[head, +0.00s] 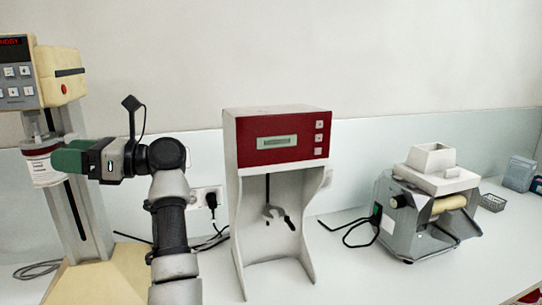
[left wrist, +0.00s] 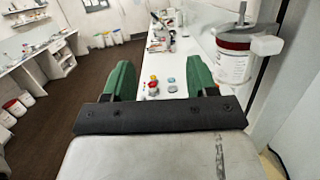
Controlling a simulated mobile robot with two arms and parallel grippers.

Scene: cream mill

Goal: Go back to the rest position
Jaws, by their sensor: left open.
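My left gripper (head: 66,160) reaches in at the left of the head view, with its green fingers pointing left at a white tub (head: 44,168) under the head of the cream mill (head: 62,75). In the left wrist view, the left gripper (left wrist: 160,78) is open, with its fingers well apart and nothing between them. The white tub with a dark red band (left wrist: 232,62) is outside the jaws, to the right of the right finger. In the head view the fingers partly overlap the tub; I cannot tell if they touch it. My right gripper is not in view.
A red-fronted white machine (head: 278,140) stands mid-counter, close to the right of my left arm. A grey machine with a white hopper (head: 430,200) stands further right. Black cables lie between them. A wall socket (head: 206,198) is behind my arm. The wrist view shows a long white counter with small items.

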